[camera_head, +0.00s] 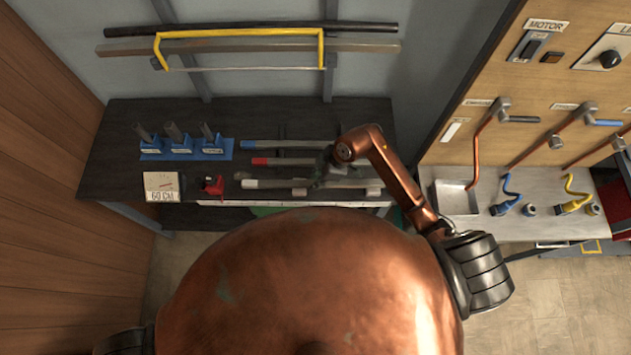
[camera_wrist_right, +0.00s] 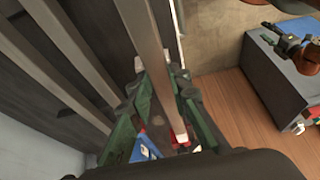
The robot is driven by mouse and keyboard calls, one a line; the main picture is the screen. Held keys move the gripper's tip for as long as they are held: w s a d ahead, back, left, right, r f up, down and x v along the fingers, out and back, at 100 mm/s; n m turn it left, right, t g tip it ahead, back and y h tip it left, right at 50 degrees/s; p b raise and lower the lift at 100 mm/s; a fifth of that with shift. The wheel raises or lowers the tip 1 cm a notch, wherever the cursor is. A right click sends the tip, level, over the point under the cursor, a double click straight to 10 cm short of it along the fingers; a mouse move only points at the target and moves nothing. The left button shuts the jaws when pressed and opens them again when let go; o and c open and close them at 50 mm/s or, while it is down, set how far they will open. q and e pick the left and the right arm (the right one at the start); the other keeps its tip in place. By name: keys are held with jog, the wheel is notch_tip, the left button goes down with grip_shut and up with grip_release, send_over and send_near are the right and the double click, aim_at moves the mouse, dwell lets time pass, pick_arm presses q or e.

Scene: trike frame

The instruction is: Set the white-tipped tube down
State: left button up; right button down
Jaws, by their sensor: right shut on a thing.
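The white-tipped tube (camera_head: 275,184) is grey with a white left end and lies roughly level along the front of the dark bench in the head view. My right gripper (camera_head: 322,172) is closed around it to the right of the white end. In the right wrist view, the green fingers of the gripper (camera_wrist_right: 162,110) sit on both sides of a long pale tube (camera_wrist_right: 145,35), the held one. Whether it touches the bench below cannot be told. A red-tipped tube (camera_head: 285,161) and a blue-tipped tube (camera_head: 280,145) lie behind it. My left gripper is out of view.
The dark bench (camera_head: 120,150) carries a blue holder (camera_head: 185,155) with dark pieces, a red clamp (camera_head: 214,187) and a 60 CM box (camera_head: 161,186). A tool panel (camera_head: 560,90) and a metal tray (camera_head: 455,197) are at right.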

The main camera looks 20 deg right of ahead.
jog(key=shift+w+d+f, duration=0.2)
jog(key=shift+w+f, duration=0.4)
jog(key=shift+f, duration=0.05)
notch_tip(320, 180, down, 3)
jog(key=shift+f, duration=0.15)
jog(key=c, duration=1.8)
grip_release()
jog(key=shift+d, duration=0.1)
jog(key=v, duration=1.2)
